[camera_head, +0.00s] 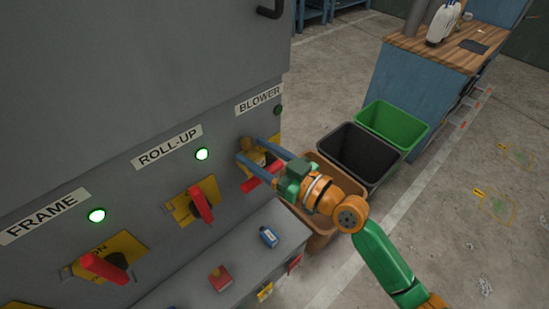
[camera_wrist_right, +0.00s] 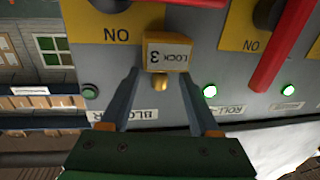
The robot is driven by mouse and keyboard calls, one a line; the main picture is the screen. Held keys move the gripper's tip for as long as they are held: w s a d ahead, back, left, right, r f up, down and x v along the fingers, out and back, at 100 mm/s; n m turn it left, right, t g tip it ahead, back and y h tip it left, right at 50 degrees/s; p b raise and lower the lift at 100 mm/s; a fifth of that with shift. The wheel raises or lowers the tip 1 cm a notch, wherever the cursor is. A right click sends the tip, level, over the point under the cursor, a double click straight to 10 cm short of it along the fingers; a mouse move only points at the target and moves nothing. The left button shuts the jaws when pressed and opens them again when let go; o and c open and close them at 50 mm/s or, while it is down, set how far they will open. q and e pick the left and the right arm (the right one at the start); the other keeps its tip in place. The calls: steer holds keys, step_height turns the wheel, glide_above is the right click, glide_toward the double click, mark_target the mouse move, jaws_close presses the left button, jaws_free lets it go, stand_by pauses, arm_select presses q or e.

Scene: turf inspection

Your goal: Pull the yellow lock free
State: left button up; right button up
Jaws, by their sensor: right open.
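The yellow lock (camera_wrist_right: 166,52), marked "LOCK 3", sits at the edge of the BLOWER switch's yellow plate in the right wrist view, its lettering upside down. In the head view the lock (camera_head: 247,143) shows small below the BLOWER label (camera_head: 259,99), partly hidden by my fingers. My right gripper (camera_head: 249,148) reaches in from the right. In the wrist view its blue fingers (camera_wrist_right: 162,76) are apart on either side of the lock's brassy lower end, with gaps visible. I cannot tell how near they are in depth. My left gripper is not in view.
Red handles for ROLL-UP (camera_head: 201,204) and FRAME (camera_head: 104,268) stick out of the grey cabinet. A ledge below bears a blue item (camera_head: 268,237) and a red item (camera_head: 220,277). Brown, black (camera_head: 358,152) and green (camera_head: 393,125) bins stand beside the cabinet. Floor to the right is open.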

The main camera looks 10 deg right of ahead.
steer(key=shift+w+a, duration=0.25)
steer(key=shift+a, duration=0.05)
steer(key=shift+d, duration=0.1)
jaws_close()
